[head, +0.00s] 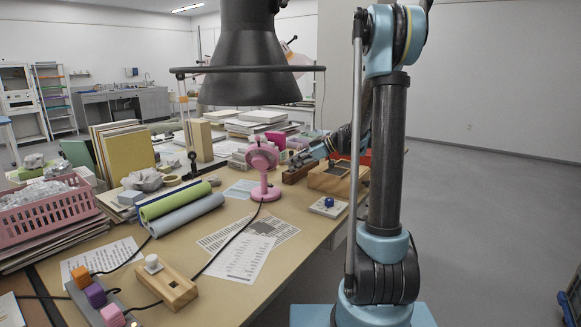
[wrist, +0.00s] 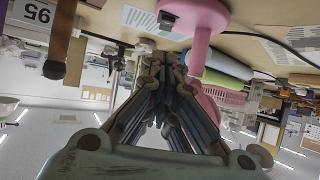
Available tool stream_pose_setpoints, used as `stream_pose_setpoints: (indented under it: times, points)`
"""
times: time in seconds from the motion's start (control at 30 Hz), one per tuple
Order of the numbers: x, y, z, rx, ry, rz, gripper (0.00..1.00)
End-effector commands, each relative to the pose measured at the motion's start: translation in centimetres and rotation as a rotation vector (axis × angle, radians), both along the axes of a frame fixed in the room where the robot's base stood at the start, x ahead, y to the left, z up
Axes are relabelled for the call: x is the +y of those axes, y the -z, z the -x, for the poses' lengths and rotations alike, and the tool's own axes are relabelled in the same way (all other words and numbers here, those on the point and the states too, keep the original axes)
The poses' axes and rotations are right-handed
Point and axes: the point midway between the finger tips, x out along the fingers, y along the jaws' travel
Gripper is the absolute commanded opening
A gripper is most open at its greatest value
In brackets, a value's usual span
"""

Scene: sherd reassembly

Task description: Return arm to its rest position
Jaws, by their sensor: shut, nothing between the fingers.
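My gripper (wrist: 145,46) is shut and empty in the wrist view, its fingers drawn together at the tips. My upper arm link stands upright at the right of the head view.
An open wooden box (head: 327,181) lies under my arm. Green (head: 172,199) and blue rolls, a pink basket (head: 45,212) and a power strip crowd the left. A black lamp (head: 248,60) hangs above the table. The floor (head: 480,220) at right is mostly clear.

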Motion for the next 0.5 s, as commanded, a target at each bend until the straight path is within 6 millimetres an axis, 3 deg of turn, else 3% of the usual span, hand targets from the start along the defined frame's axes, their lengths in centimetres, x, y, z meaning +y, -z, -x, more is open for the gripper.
stream_pose_setpoints:
  times: [0.27, 0.5]
  points:
    - [0.0, -0.1, 0.4, 0.01, 0.006, 0.008, 0.0]
    - [-1.0, -0.5, 4.3, 0.122, 0.088, 0.09, 0.0]
